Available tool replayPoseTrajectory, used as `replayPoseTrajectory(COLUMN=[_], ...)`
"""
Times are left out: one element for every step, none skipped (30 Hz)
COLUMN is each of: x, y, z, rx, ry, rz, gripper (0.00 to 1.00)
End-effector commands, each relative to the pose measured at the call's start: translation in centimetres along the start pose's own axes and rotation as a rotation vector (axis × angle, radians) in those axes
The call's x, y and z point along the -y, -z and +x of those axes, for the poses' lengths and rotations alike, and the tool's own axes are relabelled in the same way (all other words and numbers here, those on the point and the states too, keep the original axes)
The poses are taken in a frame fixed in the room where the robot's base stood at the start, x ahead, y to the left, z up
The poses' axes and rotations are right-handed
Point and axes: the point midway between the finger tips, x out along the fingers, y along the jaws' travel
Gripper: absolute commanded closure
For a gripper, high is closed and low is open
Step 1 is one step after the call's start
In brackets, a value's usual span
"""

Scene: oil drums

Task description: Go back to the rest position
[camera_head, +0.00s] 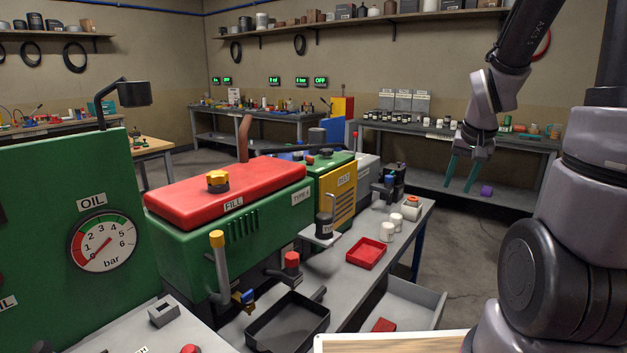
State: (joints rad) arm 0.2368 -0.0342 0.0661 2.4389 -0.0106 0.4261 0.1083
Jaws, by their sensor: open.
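My gripper (463,172) hangs at the right of the head view, with two teal fingers pointing down and spread apart. It is open, with nothing between the fingers. From this view it appears in front of the back-right workbench, clear of the machine and the near bench. My arm comes down to it from the top right.
A green machine with a red lid (265,186) fills the middle. A grey bench (340,279) carries a red tray (366,253) and white containers (387,231). A drawer (412,300) stands open below. A purple object (486,191) lies on the far-right bench's lower shelf.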

Motion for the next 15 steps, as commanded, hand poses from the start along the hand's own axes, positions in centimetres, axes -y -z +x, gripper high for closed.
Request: replayPoseTrajectory(x=[0.9,1.3,1.8,2.2,2.6,3.0,3.3,3.5,3.9,4.1,4.3,4.5,4.6,4.7,4.8], y=[-0.2,-0.5,-1.0,-1.3,-1.7,-2.4,-2.9,-3.5,-4.3,-4.9,-5.5,-6.3,-6.9,-7.4,-8.1], z=[-2.4,-3.7,-5.3,-6.5,-7.7,-9.3,-10.4,-11.6,-13.0,-14.1,-15.1,-16.3,-17.1,-17.9,-18.7], rx=[-0.026,-0.036,-0.047,-0.057,-0.066,-0.076,-0.084,-0.092,-0.101,-0.107,-0.112,-0.120,-0.125,-0.129,-0.133], ry=[0.019,0.030,0.044,0.056,0.069,0.086,0.101,0.115,0.135,0.150,0.166,0.186,0.200,0.214,0.230], rz=[-0.007,-0.011,-0.014,-0.018,-0.020,-0.023,-0.026,-0.030,-0.035,-0.038,-0.041,-0.045,-0.049,-0.053,-0.056], gripper=[0.55,0.55,0.55,0.55,0.55,0.55,0.55,0.55,0.55,0.55,0.55,0.55,0.55,0.55,0.55])
